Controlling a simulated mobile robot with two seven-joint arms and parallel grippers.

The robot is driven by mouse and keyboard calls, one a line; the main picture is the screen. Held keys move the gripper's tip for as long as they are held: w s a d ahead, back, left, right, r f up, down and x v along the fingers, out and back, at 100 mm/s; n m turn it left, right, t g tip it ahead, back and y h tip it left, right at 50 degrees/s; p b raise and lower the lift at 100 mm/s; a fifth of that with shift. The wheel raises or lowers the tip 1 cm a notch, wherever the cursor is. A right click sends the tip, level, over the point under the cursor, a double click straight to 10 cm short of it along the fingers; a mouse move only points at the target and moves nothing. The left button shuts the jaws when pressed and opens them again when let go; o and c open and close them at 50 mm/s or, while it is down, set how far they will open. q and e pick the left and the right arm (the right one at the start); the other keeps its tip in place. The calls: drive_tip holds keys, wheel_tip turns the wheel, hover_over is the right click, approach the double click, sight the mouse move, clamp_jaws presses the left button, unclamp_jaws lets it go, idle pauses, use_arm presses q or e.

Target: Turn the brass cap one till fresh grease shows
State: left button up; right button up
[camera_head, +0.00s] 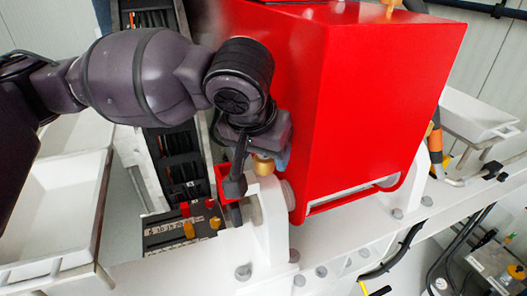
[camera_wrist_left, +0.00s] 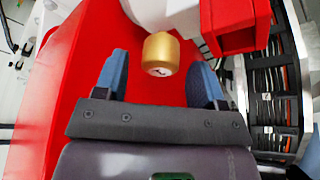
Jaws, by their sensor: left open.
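The brass cap (camera_head: 264,165) sits on the white bearing block (camera_head: 272,215) beside the red housing. In the left wrist view the cap (camera_wrist_left: 161,50) shows as a gold cylinder, with a small pale and dark mark on its near end. My left gripper (camera_head: 259,172) is open at the cap. Its two blue-padded fingers stand on either side of the cap in the wrist view, with visible gaps on both sides. I cannot tell whether the mark is grease. In the head view, my gripper partly hides the cap. My right gripper is not in view.
The large red housing (camera_head: 385,90) stands close to the right of my gripper. A red box-shaped part (camera_wrist_left: 232,22) is beside the cap. A cable channel (camera_head: 180,155) runs behind. White trays stand at left (camera_head: 60,215) and right (camera_head: 475,115). Bolts stud the white frame (camera_head: 330,245).

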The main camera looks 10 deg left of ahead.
use_arm(q)
drive_tip(key=shift+w+f, duration=0.15)
drive_tip(key=shift+f, duration=0.2)
drive_tip(key=shift+c, duration=0.2)
drive_tip(key=c, duration=0.9)
drive_tip(key=shift+m, duration=0.4)
